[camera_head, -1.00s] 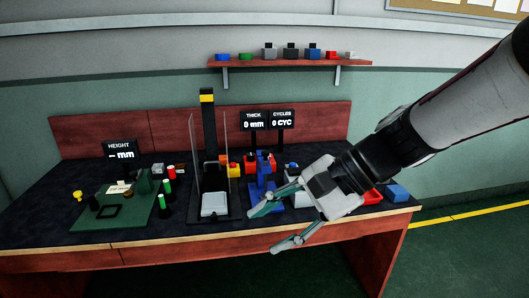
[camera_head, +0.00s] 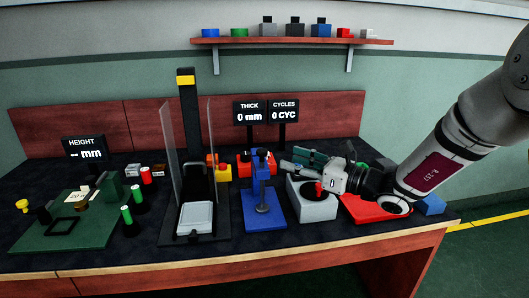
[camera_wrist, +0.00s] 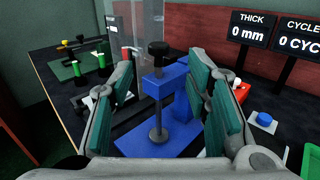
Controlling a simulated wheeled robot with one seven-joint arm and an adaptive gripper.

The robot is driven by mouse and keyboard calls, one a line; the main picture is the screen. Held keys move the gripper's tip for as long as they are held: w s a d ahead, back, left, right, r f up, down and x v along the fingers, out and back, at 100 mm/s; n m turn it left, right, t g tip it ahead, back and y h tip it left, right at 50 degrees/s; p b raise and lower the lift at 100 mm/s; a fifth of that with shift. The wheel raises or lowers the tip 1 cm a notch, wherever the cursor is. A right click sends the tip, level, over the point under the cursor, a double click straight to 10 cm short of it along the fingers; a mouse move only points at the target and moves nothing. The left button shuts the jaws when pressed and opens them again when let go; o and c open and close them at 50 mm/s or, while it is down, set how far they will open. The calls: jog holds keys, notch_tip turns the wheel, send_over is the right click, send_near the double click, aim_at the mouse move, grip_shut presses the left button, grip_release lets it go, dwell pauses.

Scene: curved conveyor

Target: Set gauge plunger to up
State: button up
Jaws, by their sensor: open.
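The blue gauge (camera_head: 251,200) stands on the bench, with a base plate, an upright post and an overhanging head. Its plunger has a black knob (camera_wrist: 159,49) on top and a grey rod ending in a round foot (camera_wrist: 158,135), low at the blue base. The THICK display (camera_head: 252,112) reads 0 mm. My gripper (camera_head: 292,160) is right of the gauge head, pointing left towards it. Its green-padded fingers are spread and empty. In the wrist view the gauge appears between the fingers; contact cannot be told.
A grey box (camera_head: 325,211) with a red button sits below my gripper, with a red tray (camera_head: 370,209) to its right. A press with clear side panels (camera_head: 170,150) stands left of the gauge. The CYCLES display (camera_head: 284,112) is behind.

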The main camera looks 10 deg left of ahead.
aim_at(266, 151)
jog(key=b+x, duration=0.1)
jog(key=x, duration=0.9)
jog(key=shift+a+f, duration=0.1)
jog(key=shift+a, duration=0.3)
jog(key=shift+c, duration=0.3)
grip_shut()
